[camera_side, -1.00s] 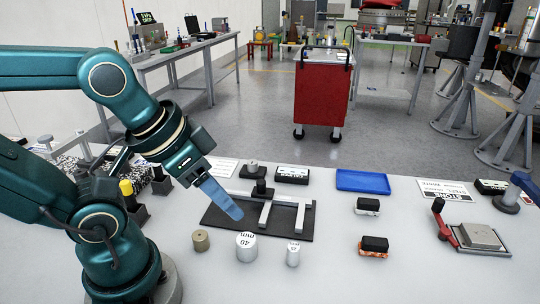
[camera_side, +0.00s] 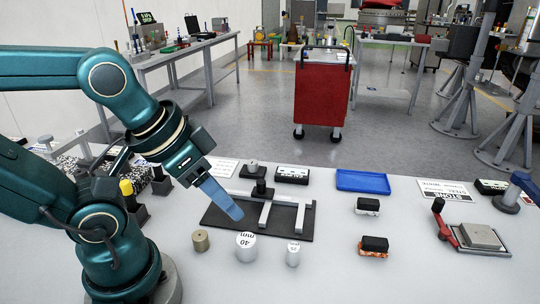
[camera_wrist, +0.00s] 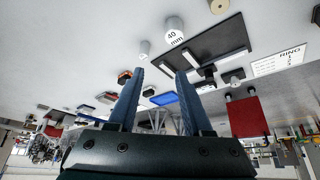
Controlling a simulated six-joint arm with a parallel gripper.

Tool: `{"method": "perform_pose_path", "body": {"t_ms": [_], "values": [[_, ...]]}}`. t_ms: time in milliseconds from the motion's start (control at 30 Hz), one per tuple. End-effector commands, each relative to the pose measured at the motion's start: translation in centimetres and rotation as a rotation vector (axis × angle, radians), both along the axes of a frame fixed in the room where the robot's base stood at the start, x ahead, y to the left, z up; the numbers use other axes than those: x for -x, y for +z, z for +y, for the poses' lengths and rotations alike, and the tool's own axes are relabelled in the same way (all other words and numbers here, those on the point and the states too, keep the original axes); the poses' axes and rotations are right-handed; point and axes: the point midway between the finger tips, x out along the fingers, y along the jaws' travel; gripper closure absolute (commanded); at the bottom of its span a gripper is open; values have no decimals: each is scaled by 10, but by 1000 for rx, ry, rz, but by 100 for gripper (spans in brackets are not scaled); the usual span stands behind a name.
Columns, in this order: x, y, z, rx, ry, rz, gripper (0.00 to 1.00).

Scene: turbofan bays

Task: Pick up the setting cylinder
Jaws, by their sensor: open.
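Three cylinders stand in a row at the front of the bench. A white-grey one marked 40 mm (camera_side: 246,247) is in the middle, and it also shows in the wrist view (camera_wrist: 175,27). A slimmer silver cylinder (camera_side: 293,255) is to its right; it shows in the wrist view (camera_wrist: 144,48). A short brass-coloured one (camera_side: 201,241) is to its left. I cannot tell for sure which is the setting cylinder. My gripper (camera_wrist: 160,71) is open and empty, its blue fingers apart, above the bench behind the cylinders, apart from them.
A dark plate with a light-coloured frame (camera_side: 224,219) lies behind the cylinders, below my gripper. A blue tray (camera_side: 363,181) and two black-topped blocks (camera_side: 375,243) (camera_side: 368,205) are to the right. A red-handled fixture (camera_side: 480,238) is farther right. The front right bench is clear.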

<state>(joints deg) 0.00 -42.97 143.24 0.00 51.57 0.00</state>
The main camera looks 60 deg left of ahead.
Motion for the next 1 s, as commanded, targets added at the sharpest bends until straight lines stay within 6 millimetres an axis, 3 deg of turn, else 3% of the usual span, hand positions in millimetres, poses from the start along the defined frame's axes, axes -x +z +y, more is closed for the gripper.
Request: {"method": "perform_pose_path", "body": {"t_ms": [167,200,567,700,1000], "values": [[0,0,0,0,0,0,50],[0,0,0,0,0,0,43],[6,-2,4,-38,-37,30,43],[9,2,19,-166,-137,128,43],[1,-6,31,-450,-479,456,43]]}}
